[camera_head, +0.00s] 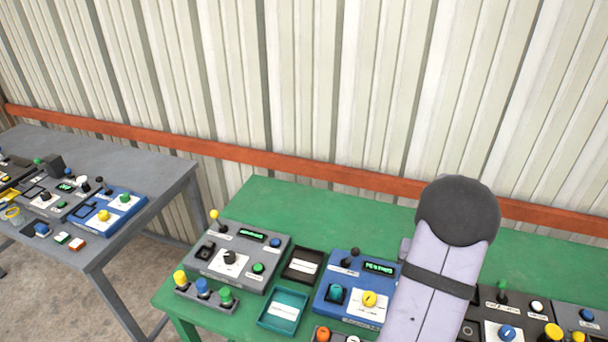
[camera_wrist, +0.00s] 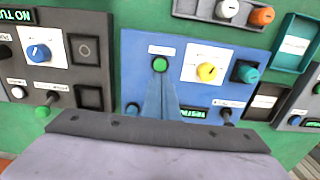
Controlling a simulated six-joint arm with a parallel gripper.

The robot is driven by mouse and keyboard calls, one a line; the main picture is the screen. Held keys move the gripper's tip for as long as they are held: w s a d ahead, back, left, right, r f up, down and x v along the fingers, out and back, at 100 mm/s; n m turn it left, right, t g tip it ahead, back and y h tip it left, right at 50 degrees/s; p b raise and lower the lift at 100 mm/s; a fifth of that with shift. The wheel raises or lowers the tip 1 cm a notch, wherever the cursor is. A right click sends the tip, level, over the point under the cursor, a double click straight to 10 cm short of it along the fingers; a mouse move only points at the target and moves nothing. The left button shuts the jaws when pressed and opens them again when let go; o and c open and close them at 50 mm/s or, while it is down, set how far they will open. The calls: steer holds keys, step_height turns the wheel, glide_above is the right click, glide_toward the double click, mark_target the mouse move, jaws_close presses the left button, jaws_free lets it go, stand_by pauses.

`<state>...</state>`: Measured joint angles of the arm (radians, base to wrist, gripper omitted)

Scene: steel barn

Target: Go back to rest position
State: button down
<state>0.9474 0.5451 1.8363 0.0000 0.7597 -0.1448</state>
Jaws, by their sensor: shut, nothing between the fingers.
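In the wrist view my gripper (camera_wrist: 160,80) shows as a narrow closed wedge over a blue panel (camera_wrist: 137,72). Its tip is beside or over a green button (camera_wrist: 159,64); I cannot tell whether they touch. The panel also has a yellow knob (camera_wrist: 207,71), a teal knob (camera_wrist: 245,72) and a display with green text (camera_wrist: 194,113). In the head view my lilac arm with a dark round joint cover hides the right part of this blue panel (camera_head: 325,307); the gripper itself is not visible there.
The panels stand on a green table (camera_head: 310,210) against a corrugated wall (camera_head: 300,80). A grey panel (camera_head: 205,265) and trays are to the left, a dark panel (camera_head: 480,325) to the right. A grey table (camera_head: 140,160) with more panels stands at far left. The table's back strip is clear.

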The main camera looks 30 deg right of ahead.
steer(key=s+a+f+g+y, duration=0.25)
steer(key=s+a, duration=0.45)
steer(key=a, duration=0.5)
steer(key=w+a+r+n+t+h, duration=0.1)
steer(key=w+a+r+n, duration=0.1)
steer(key=a, duration=0.9)
steer(key=w+a+r+n+t+h+b, duration=0.1)
steer(key=w+a+r+n, duration=0.1)
steer(key=a+r+n, duration=0.2)
steer(key=shift+w+a+r+n, duration=0.35)
steer(key=shift+a+n, duration=1.35)
steer(key=shift+a, duration=1.85)
steer(key=shift+f+t+h, duration=0.1)
steer(key=shift+t+h, duration=0.15)
step_height(320, 180, down, 18)
steer(key=b, duration=1.9)
steer(key=shift+f, duration=0.25)
